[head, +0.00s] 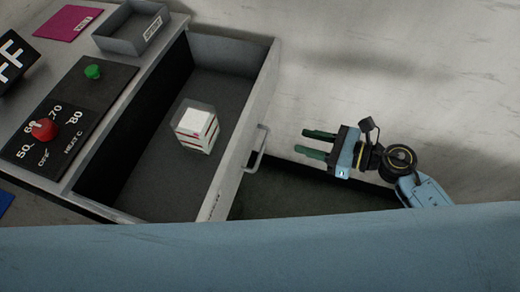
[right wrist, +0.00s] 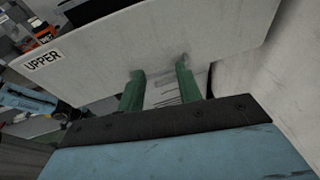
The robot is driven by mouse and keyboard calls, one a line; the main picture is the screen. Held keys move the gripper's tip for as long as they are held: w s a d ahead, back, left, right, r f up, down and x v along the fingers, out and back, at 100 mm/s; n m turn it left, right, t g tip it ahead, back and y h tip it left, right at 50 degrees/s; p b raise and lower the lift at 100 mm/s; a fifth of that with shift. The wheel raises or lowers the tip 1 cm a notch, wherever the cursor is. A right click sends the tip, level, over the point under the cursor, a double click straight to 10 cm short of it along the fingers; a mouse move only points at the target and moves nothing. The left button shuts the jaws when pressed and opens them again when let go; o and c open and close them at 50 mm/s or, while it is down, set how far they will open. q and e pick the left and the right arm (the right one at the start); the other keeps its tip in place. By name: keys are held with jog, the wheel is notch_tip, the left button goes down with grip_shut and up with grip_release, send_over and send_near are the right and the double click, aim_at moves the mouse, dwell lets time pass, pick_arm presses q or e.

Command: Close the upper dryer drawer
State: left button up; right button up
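The upper dryer drawer (head: 226,190) stands pulled out, and its white front carries a metal bar handle (head: 258,150). In the right wrist view the drawer front (right wrist: 150,40) bears the label UPPER (right wrist: 43,61). In the head view a gap shows between fingertips and handle.
The dryer top holds a black panel with a red knob (head: 43,129) and a green button (head: 93,71). A grey tray (head: 130,30) and a magenta sheet (head: 69,23) lie behind it. The floor right of the drawer looks clear.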

jog(key=f+y+b, duration=0.1)
jog(key=f, duration=0.1)
jog(key=f+n+b, duration=0.1)
jog(key=b, duration=0.1)
jog(key=s+f+g+y+b, duration=0.1)
jog(key=f+b, duration=0.1)
jog(key=shift+d+f+n+y, duration=0.3)
jog(key=shift+d, duration=0.1)
grip_shut()
jog(key=p, duration=0.1)
send_near(249, 140)
jog(key=shift+y, duration=0.4)
jog(key=x, duration=0.5)
jog(key=shift+w+a+f, duration=0.25)
jog(key=shift+w+f, duration=0.1)
jog(key=shift+f, duration=0.05)
jog(key=shift+w+a+f, duration=0.1)
jog(key=shift+w+a, duration=0.1)
jog(key=shift+a, duration=0.3)
pick_arm(q)
notch_tip(249, 140, down, 6)
jog(key=shift+s+r, duration=0.1)
jog(key=shift+r, duration=0.1)
pick_arm(e)
jog(key=shift+a, duration=0.15)
